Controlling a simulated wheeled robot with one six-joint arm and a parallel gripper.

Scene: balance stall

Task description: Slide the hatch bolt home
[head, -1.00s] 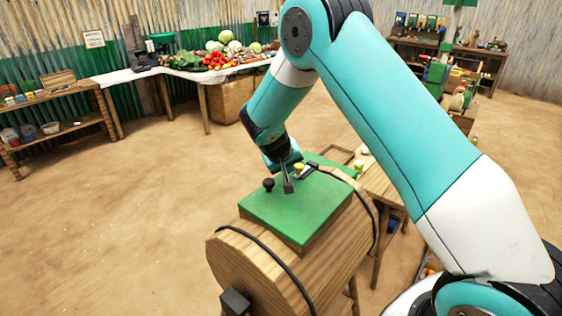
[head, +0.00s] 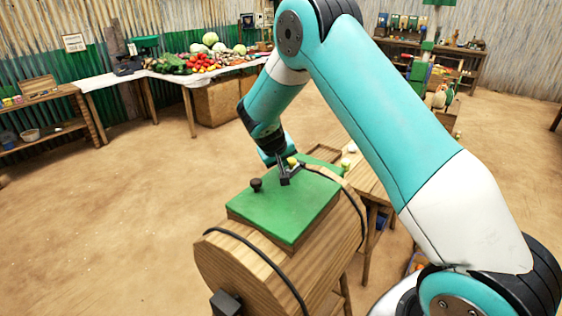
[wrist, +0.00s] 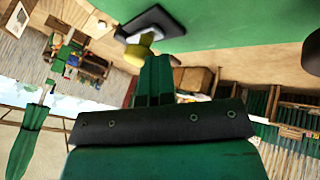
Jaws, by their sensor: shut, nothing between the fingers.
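The hatch is a green panel (head: 285,212) on top of a wooden barrel (head: 232,262). A small yellow knob (head: 292,161), which looks like the bolt's handle, sits near the panel's far edge. In the wrist view the yellow knob (wrist: 138,52) stands beside a dark plate (wrist: 155,22) on the green surface. My gripper (head: 285,181) is shut and empty, low over the panel close to the knob. In the wrist view its fingers (wrist: 156,80) end right beside the knob; I cannot tell whether they touch. The bolt's bar and its catch are not clearly visible.
A dark round knob (head: 256,185) stands on the panel left of my gripper. Black bands wrap the barrel, and a dark block (head: 226,302) sticks out at its near end. A wooden table (head: 368,186) stands behind right. Open floor lies to the left.

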